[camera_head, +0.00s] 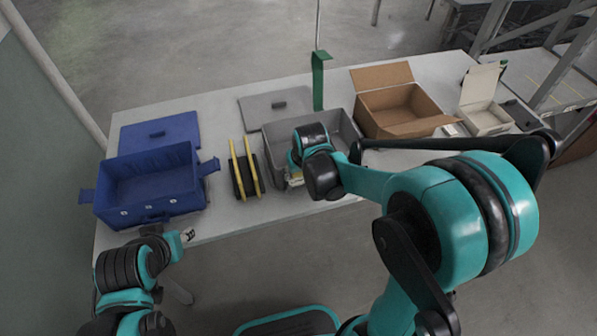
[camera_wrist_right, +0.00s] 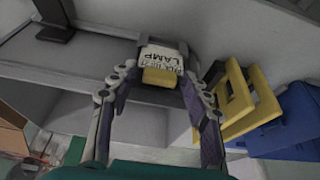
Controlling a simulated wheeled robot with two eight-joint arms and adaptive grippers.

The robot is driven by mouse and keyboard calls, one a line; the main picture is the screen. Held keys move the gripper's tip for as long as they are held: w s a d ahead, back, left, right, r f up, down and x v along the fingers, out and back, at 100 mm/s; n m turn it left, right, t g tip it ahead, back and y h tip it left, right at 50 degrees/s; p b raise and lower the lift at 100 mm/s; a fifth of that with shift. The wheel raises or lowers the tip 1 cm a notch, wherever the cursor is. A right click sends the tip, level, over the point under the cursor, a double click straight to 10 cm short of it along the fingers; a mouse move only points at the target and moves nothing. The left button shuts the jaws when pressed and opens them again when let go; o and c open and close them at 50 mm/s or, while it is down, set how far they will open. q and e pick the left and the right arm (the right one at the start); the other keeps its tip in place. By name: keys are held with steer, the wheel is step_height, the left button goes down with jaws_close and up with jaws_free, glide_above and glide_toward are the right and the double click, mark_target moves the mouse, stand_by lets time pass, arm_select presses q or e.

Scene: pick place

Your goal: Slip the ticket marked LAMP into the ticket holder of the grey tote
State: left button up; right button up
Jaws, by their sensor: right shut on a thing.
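The ticket marked LAMP (camera_wrist_right: 165,55) is a white card with dark print, upside down in the right wrist view, with a yellow block (camera_wrist_right: 160,77) at its near edge. My right gripper (camera_wrist_right: 163,62) is shut on the ticket. In the head view this gripper (camera_head: 293,180) is at the front left of the grey tote (camera_head: 350,128), partly hidden by my arm. The tote is open; its grey wall shows in the wrist view (camera_wrist_right: 70,60). I cannot make out the ticket holder, or whether the ticket touches it. My left gripper (camera_head: 188,235) is low by the table's front edge, its jaws unclear.
A black-and-yellow rack (camera_head: 244,168) stands close left of the tote. A blue tote (camera_head: 150,185) is farther left, with its lid (camera_head: 160,133) behind. A grey lid (camera_head: 277,105) and green stand (camera_head: 319,80) are behind. A cardboard box (camera_head: 398,105) and small carton (camera_head: 486,118) stand right.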

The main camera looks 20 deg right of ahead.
steer(key=shift+f+b, duration=0.5)
steer(key=shift+f, duration=0.05)
stand_by(0.5)
steer(key=o, duration=1.1)
steer(key=shift+c, duration=0.6)
steer(key=shift+r, duration=0.1)
step_height(320, 180, up, 8)
steer(key=p, duration=0.6)
steer(key=shift+p, duration=0.3)
